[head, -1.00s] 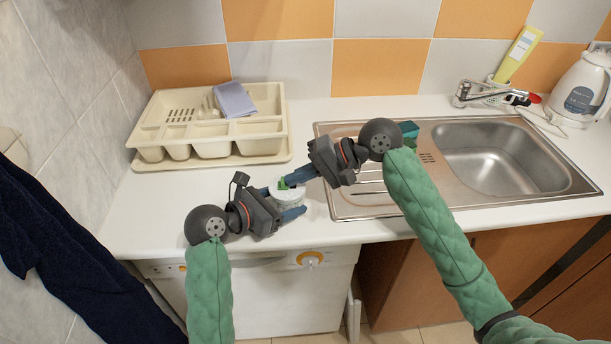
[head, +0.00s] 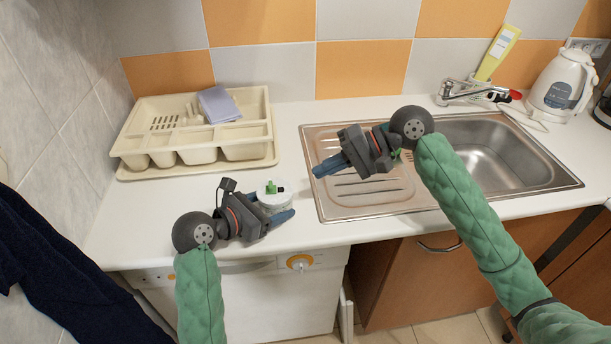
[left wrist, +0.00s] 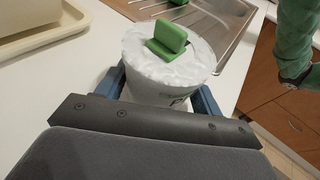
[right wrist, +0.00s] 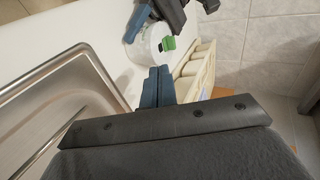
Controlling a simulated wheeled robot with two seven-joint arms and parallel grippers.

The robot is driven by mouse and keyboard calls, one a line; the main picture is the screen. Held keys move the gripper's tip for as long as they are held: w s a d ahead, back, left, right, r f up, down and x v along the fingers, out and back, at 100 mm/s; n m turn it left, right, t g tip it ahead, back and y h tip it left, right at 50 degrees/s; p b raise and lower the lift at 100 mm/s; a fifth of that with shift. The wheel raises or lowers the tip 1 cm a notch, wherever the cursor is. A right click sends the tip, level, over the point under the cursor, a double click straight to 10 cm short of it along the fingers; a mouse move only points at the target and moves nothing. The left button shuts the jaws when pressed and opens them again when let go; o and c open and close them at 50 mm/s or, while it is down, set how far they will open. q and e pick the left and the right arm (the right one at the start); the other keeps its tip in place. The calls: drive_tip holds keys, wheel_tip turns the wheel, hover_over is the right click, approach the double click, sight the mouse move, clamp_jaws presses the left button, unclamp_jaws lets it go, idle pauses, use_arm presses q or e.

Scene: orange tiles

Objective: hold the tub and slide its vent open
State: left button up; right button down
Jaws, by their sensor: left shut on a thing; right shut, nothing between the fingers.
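The white tub (head: 283,201) stands on the counter; it also shows in the left wrist view (left wrist: 160,90) and the right wrist view (right wrist: 146,54). Its pale lid carries an upright green vent tab (left wrist: 168,40). A small dark spot shows beside the tab in the right wrist view, perhaps the vent hole. My left gripper (head: 272,206) is shut on the tub's sides, one finger on each side. My right gripper (head: 318,171) is shut and empty, apart from the tub, to its right above the drainboard edge.
A cream cutlery tray (head: 195,157) with a purple cloth stands at the back left. The steel sink (head: 480,160) with its drainboard lies to the right, with the tap (head: 460,93) and kettle (head: 560,85) behind.

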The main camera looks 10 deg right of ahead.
drive_tip(key=shift+v, duration=2.15)
use_arm(q)
drive_tip(key=o, duration=1.1)
drive_tip(key=shift+o, duration=0.2)
